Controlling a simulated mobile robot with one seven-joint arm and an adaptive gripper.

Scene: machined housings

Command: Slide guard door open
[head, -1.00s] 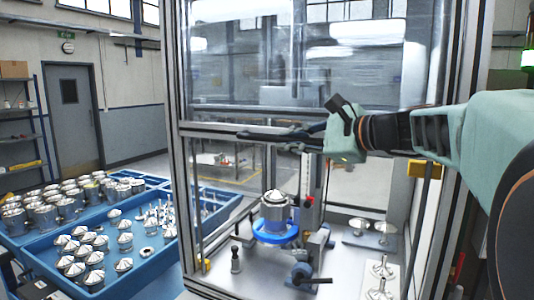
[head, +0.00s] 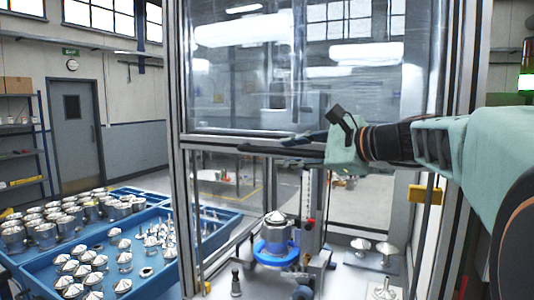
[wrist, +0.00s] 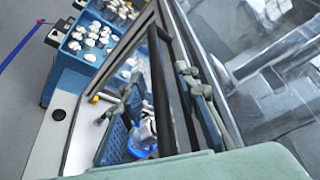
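The guard door (head: 300,95) is a large clear panel in the upper front of the metal-framed machine. Its lower edge is near my gripper, with the opening below showing the inside. My gripper (head: 285,143) reaches in from the right at this edge, fingers pointing left. In the wrist view, a long black bar (wrist: 160,90), seemingly the door handle, runs between the two fingers of my gripper (wrist: 160,100). The fingers stand apart on either side of it, with gaps showing. Contact with the bar is hard to tell.
Inside the machine, a metal housing (head: 277,235) sits on a blue ring fixture. Blue trays (head: 140,290) with many metal parts stand at left. A yellow block (head: 425,193) is on the right frame post. The frame's left post (head: 178,180) borders the opening.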

